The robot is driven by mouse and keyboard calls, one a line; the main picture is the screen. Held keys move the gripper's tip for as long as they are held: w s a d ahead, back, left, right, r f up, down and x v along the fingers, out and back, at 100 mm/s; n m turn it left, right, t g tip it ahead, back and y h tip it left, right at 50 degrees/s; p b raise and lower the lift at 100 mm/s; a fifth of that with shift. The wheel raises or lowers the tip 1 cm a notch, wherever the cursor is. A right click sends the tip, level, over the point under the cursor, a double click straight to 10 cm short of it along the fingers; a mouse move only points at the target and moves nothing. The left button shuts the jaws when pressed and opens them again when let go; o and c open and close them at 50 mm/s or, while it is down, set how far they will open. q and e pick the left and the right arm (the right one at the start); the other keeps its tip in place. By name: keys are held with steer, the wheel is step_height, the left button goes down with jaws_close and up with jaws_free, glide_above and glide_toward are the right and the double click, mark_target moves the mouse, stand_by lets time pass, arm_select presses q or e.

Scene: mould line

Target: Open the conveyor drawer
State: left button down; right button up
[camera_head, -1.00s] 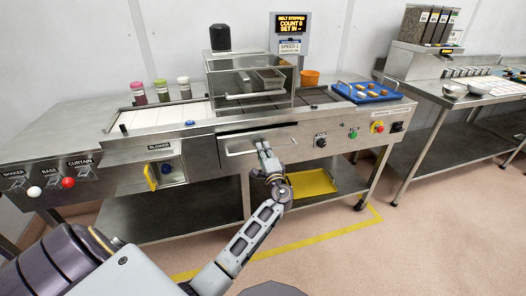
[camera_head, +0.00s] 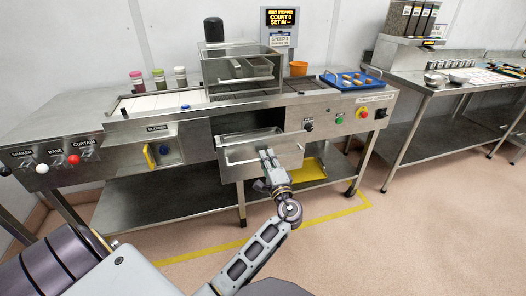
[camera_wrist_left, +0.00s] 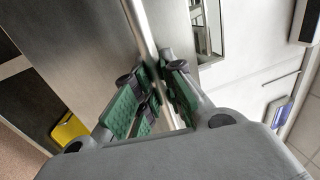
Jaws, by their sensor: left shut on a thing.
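The conveyor drawer (camera_head: 240,167) is a steel drawer at the middle of the conveyor's front. It stands pulled out, and part of its inside shows behind its front panel. A bar handle (camera_head: 245,160) runs across its front. My left gripper (camera_head: 267,156) is at the right part of this handle. In the left wrist view the green-padded fingers of my left gripper (camera_wrist_left: 155,85) are shut around the handle bar (camera_wrist_left: 138,28). The fingers hide the part of the bar between them. My right gripper is in neither view.
A yellow tray (camera_head: 313,169) lies on the lower shelf, right of the drawer. The blower bay with a yellow handle (camera_head: 149,156) is to the left. Knobs and buttons (camera_head: 339,120) sit on the right front panel. The floor in front is clear.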

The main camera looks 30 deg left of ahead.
arm_select(q)
steer(key=shift+r+v, duration=0.2)
steer(key=shift+v, duration=0.95)
steer(key=shift+r+v, duration=0.25)
steer(key=shift+v, duration=0.9)
steer(key=shift+s, duration=0.1)
steer(key=c, duration=1.5)
jaws_free()
